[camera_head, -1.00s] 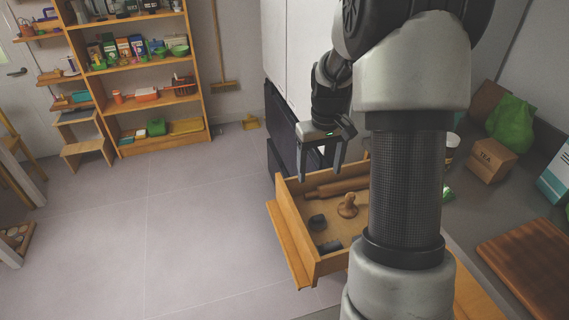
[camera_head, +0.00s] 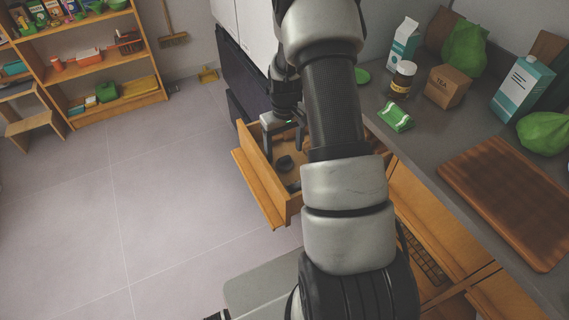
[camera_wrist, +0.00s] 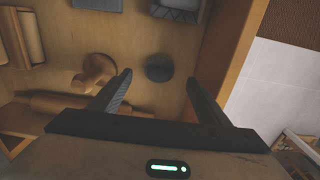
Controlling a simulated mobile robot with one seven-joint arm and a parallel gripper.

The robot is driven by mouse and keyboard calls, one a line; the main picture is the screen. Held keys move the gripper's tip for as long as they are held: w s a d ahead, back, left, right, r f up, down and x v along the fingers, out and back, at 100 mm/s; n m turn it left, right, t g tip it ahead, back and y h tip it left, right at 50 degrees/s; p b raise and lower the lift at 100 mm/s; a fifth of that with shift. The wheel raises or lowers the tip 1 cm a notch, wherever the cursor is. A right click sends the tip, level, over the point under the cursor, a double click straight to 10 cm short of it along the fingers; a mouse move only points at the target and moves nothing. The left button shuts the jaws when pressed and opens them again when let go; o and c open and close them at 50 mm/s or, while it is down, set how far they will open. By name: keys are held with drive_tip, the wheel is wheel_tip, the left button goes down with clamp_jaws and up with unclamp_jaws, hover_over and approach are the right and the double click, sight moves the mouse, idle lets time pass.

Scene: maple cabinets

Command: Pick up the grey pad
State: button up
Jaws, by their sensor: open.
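My gripper (camera_wrist: 159,80) is open and empty, pointing down over the open wooden drawer (camera_head: 268,196). It also shows in the head view (camera_head: 284,143), partly behind my arm. A small dark grey round thing (camera_wrist: 159,67) lies on the drawer floor and appears between my fingertips in the wrist view; it also shows in the head view (camera_head: 284,163). A dark grey block with a ribbed side (camera_wrist: 179,10) and a flat blue-grey piece (camera_wrist: 98,4) are cut off at the wrist view's top edge. I cannot tell for sure which is the grey pad.
A wooden knobbed tool (camera_wrist: 97,70) and a rolling pin (camera_wrist: 60,105) lie near the left finger. The drawer's wall (camera_wrist: 232,55) is close to the right finger. A counter with a cutting board (camera_head: 510,200), a jar (camera_head: 402,78) and cartons is at right; open floor is at left.

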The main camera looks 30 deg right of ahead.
sight(285, 157)
wheel_tip(285, 157, down, 5)
drive_tip(key=shift+w+f, duration=0.1)
drive_tip(key=shift+c, duration=0.4)
drive_tip(key=c, duration=1.1)
drive_tip(key=shift+c, duration=0.2)
drive_tip(key=shift+r, duration=0.2)
wheel_tip(285, 157, up, 10)
drive_tip(key=shift+f, duration=0.1)
